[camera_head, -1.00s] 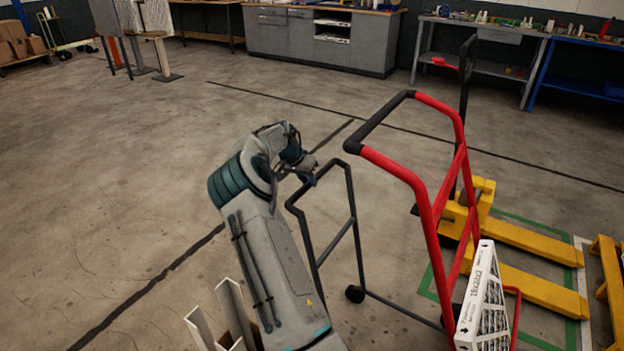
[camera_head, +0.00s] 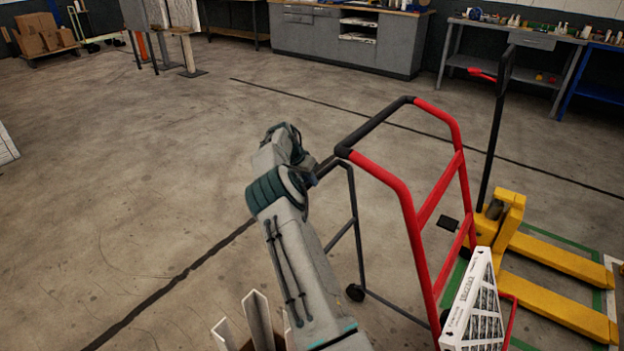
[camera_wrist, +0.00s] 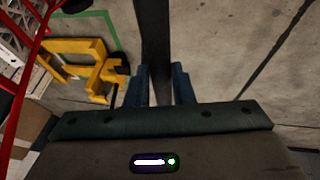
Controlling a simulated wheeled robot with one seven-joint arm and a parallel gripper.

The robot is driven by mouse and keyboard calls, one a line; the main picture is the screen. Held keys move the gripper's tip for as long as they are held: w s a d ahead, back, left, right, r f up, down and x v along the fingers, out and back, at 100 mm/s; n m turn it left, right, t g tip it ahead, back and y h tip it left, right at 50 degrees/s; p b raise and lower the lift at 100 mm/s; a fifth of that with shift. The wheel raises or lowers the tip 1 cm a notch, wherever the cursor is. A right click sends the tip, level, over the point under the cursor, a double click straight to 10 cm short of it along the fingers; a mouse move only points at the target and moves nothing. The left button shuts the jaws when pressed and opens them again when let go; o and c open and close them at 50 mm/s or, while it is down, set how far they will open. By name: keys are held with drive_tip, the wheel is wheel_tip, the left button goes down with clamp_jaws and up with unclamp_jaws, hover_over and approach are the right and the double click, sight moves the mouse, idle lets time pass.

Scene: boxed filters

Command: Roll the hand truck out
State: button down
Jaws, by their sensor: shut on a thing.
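The hand truck (camera_head: 441,188) has a red tube frame, a black upper grip and a lower black tube frame with a caster (camera_head: 355,293). It stands upright right of my arm. A white-framed boxed filter (camera_head: 474,308) leans at its lower part. My gripper (camera_head: 318,176) is at the top of the lower black frame in the head view. In the wrist view, my gripper (camera_wrist: 158,88) is shut on a black bar (camera_wrist: 154,40) between its blue-grey fingers. A red tube (camera_wrist: 31,62) of the hand truck shows at left. The truck's base is partly out of frame.
A yellow pallet jack (camera_head: 550,253) stands close on the right, inside green floor lines. White upright panels (camera_head: 258,318) stand by my arm at the bottom. Workbenches (camera_head: 345,45) line the back wall. The floor at left and middle is open.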

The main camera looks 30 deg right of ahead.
drive_tip(key=shift+w+r, duration=0.1)
drive_tip(key=c, duration=1.3)
unclamp_jaws()
drive_tip(key=shift+a, duration=0.1)
drive_tip(key=shift+o, duration=0.2)
drive_tip(key=v, duration=1.3)
drive_tip(key=shift+a+r, duration=0.2)
drive_tip(key=shift+r, duration=0.1)
